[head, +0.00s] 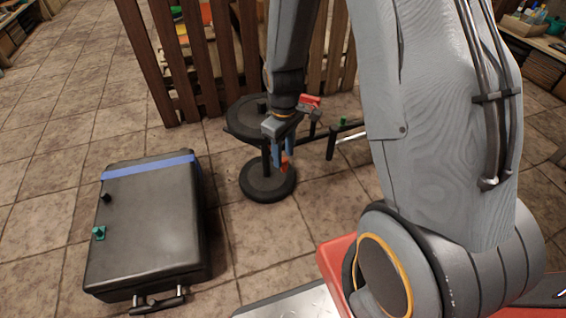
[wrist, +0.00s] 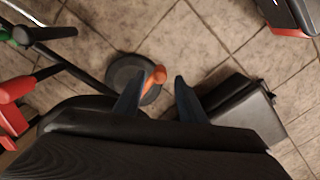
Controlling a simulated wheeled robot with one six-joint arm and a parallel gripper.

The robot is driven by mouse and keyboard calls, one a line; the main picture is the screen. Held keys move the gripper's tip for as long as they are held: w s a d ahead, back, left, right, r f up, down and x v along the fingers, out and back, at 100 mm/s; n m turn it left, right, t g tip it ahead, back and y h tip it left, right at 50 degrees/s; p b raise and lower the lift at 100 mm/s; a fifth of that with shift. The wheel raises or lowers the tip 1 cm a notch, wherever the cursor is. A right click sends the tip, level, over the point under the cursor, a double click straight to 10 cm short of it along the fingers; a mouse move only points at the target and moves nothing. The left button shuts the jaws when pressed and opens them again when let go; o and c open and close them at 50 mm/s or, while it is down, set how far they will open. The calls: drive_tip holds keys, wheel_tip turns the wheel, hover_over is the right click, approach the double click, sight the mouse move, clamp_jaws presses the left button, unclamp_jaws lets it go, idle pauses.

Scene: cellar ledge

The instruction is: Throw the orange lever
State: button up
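The orange lever (head: 285,166) shows low beside the blue fingertips of my gripper (head: 282,157) in the head view. In the wrist view, the rounded end of the orange lever (wrist: 157,76) appears between the two fingers of my gripper (wrist: 156,88), closer to the left one. The fingers are apart and hold nothing. I cannot tell whether the lever lies at fingertip depth or below. Its lower part and mount are hidden.
A black round-topped stand (head: 266,190) is behind my gripper. Red (head: 309,102) and green-tipped (head: 343,121) handles are close by on its right. A black case (head: 150,230) with a blue band lies at left. A wooden slatted fence (head: 190,60) is behind.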

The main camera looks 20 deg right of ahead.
sight(284, 160)
drive_tip(key=shift+f+b, duration=0.5)
drive_tip(key=shift+f, duration=1.1)
drive_tip(key=shift+c, duration=0.2)
clamp_jaws()
